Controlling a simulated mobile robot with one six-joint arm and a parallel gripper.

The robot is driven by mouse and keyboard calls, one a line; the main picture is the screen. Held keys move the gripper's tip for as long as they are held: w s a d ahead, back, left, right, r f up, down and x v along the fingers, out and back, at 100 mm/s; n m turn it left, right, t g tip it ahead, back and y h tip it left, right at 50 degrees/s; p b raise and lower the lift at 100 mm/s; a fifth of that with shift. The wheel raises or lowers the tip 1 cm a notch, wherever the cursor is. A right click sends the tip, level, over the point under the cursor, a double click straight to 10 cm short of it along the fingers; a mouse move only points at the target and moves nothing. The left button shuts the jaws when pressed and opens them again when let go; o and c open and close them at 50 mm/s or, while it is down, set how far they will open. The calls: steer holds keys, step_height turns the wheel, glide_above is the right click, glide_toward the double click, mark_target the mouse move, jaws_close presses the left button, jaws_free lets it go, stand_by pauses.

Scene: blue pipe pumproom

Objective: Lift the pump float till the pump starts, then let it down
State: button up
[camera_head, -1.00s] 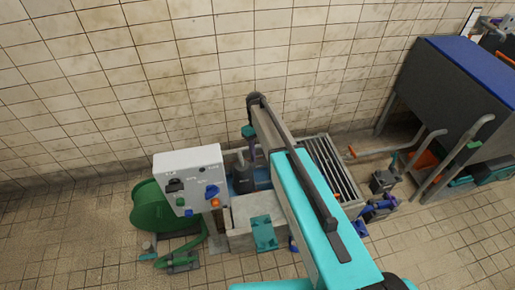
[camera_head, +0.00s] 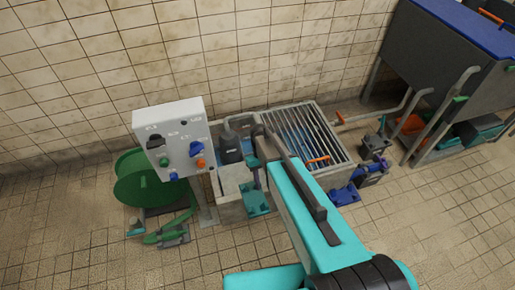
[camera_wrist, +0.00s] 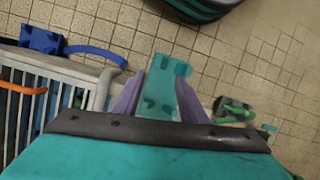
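I cannot single out the pump float with certainty. A dark grey pump-like body (camera_head: 230,148) stands in the concrete sump (camera_head: 231,208), whose right part is under a metal grate (camera_head: 316,128). My gripper (camera_wrist: 160,76) shows in the wrist view as two purple fingers, spread apart with nothing gripped between them. A teal bracket (camera_wrist: 163,90) lies beyond and below the fingers. In the head view my gripper (camera_head: 257,178) hangs at the front of the sump, above the teal bracket (camera_head: 256,201). My arm hides part of the sump.
A white control box (camera_head: 175,130) with knobs and buttons stands at the left, before a green reel (camera_head: 140,182). An orange piece (camera_head: 318,160) is at the grate. A blue fitting (camera_head: 343,196) lies right of the sump. A large grey tank (camera_head: 435,85) stands right.

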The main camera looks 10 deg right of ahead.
steer(key=s+d+f+m+b, duration=0.2)
steer(key=s+f+b, duration=0.7)
steer(key=s+f, duration=0.4)
steer(key=s+d+f+m+g+b, duration=0.1)
steer(key=s+d+f+b, duration=0.2)
steer(key=s+f+b, duration=0.7)
steer(key=s+f, duration=0.4)
steer(key=f, duration=0.1)
steer(key=shift+s+d+f+m, duration=0.3)
steer(key=shift+m, duration=0.1)
steer(key=shift+c, duration=0.3)
steer(key=shift+c, duration=0.7)
